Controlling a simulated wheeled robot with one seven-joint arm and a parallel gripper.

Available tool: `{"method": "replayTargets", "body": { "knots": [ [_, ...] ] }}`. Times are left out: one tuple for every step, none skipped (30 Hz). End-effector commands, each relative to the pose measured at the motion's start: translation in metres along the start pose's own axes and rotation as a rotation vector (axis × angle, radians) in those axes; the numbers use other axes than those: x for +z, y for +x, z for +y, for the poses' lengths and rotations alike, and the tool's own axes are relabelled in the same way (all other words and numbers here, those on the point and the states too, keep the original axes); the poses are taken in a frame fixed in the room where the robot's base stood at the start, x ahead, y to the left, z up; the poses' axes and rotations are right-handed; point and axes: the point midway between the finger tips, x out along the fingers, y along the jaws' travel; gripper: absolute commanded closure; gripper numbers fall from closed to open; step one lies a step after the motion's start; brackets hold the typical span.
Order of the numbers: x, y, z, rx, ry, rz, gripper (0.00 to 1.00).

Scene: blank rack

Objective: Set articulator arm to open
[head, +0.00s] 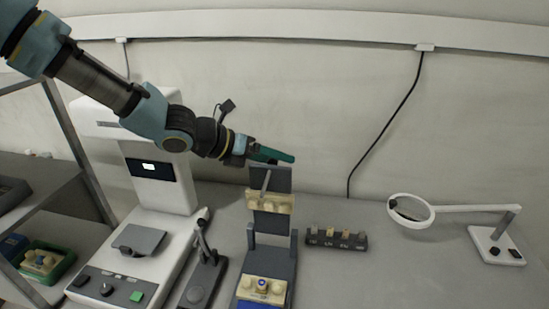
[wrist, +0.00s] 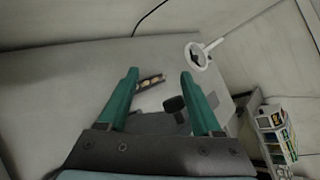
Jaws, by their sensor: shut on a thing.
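The articulator (head: 252,240) stands on the bench in the middle of the head view. Its dark grey upper arm (head: 284,181) is raised upright, with a cream dental cast (head: 270,202) on its front and a thin grey pin sticking out. A second cream cast (head: 262,288) sits on the lower part. My gripper (head: 284,158) is at the top edge of the upper arm, with its green fingers shut on it. In the wrist view my gripper (wrist: 160,76) has its fingers spread to either side of the dark grey arm (wrist: 155,123); the exact contact is hidden.
A white machine (head: 160,215) and a small dark stand (head: 205,265) are at the left. A dark block of small samples (head: 337,240) lies right of the articulator. A magnifier lamp (head: 410,210) stands further right. The front right bench is clear.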

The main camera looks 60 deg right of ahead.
Motion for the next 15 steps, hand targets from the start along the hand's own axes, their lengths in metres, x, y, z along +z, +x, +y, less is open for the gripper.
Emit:
{"method": "replayTargets", "body": {
  "knots": [
    [-0.0005, -0.0003, 0.0014, 0.003, -0.001, 0.001, 0.41],
    [-0.0002, -0.0003, 0.0012, 0.003, -0.001, 0.000, 0.41],
    [0.0003, -0.0003, 0.0010, 0.003, 0.000, 0.000, 0.41],
    [0.0005, -0.0004, 0.0009, 0.002, 0.000, -0.001, 0.41],
    [0.0008, -0.0004, 0.0007, 0.002, 0.000, -0.001, 0.41],
    [0.0011, -0.0005, 0.0006, 0.002, 0.000, -0.001, 0.41],
    [0.0013, -0.0005, 0.0004, 0.002, 0.000, -0.002, 0.41],
    [0.0015, -0.0005, 0.0003, 0.002, 0.000, -0.002, 0.41],
    [0.0018, -0.0005, 0.0001, 0.001, 0.000, -0.002, 0.41],
    [0.0019, -0.0006, 0.0001, 0.001, 0.000, -0.003, 0.41],
    [0.0021, -0.0006, -0.0001, 0.001, 0.001, -0.003, 0.41],
    [0.0022, -0.0006, -0.0002, 0.001, 0.001, -0.003, 0.41],
    [0.0024, -0.0006, -0.0003, 0.001, 0.001, -0.003, 0.41],
    [0.0024, -0.0006, -0.0004, 0.000, 0.001, -0.003, 0.41],
    [0.0026, -0.0006, -0.0005, 0.000, 0.001, -0.004, 0.41]
  ]
}}
